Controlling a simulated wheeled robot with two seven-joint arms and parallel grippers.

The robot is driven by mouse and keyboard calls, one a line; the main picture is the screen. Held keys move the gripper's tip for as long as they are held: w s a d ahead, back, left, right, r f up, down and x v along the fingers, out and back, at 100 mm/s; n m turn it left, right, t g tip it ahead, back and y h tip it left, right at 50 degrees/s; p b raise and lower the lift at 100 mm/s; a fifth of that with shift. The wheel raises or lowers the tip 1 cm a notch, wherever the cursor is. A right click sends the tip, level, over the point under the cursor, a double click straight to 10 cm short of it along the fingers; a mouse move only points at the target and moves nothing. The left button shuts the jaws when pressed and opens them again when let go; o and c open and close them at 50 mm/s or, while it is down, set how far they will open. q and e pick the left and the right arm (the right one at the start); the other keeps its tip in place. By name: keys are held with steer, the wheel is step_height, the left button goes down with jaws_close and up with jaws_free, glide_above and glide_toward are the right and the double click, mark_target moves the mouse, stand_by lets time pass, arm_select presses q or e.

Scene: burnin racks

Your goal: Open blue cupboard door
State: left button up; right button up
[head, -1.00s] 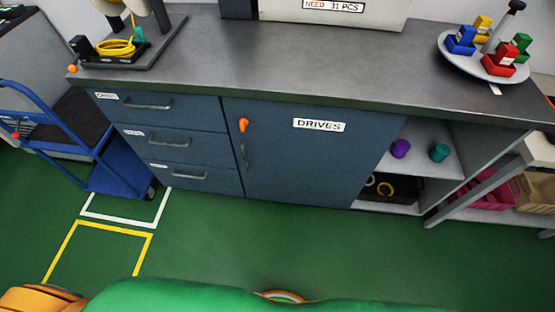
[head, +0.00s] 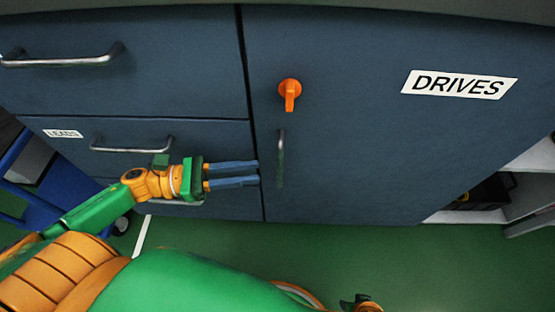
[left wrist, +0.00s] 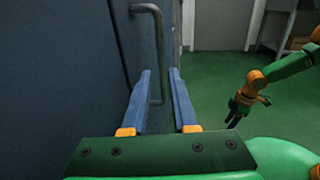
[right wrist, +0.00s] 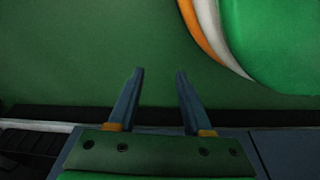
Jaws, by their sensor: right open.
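The blue cupboard door (head: 340,150) carries a DRIVES label and looks closed in the head view. An orange turn latch (head: 290,93) on it points down. The metal vertical door handle (head: 281,158) is below the latch. My left gripper (head: 258,172) is open, its fingertips just left of the handle. In the left wrist view, the handle (left wrist: 159,50) appears between the two blue fingers (left wrist: 160,75); contact cannot be seen. My right gripper is open and empty in the right wrist view (right wrist: 159,72), low over the green floor.
Drawers with bar handles (head: 130,148) are left of the door. A blue trolley (head: 35,185) stands at the lower left. An open shelf (head: 510,190) with dark items is at the right. Green floor (head: 400,260) in front of the door is clear.

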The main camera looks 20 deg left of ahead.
mark_target(281, 168)
arm_select(q)
steer(key=x, duration=0.7)
steer(key=shift+d+r, duration=0.15)
steer(key=shift+r, duration=0.05)
jaws_close()
stand_by(1.0)
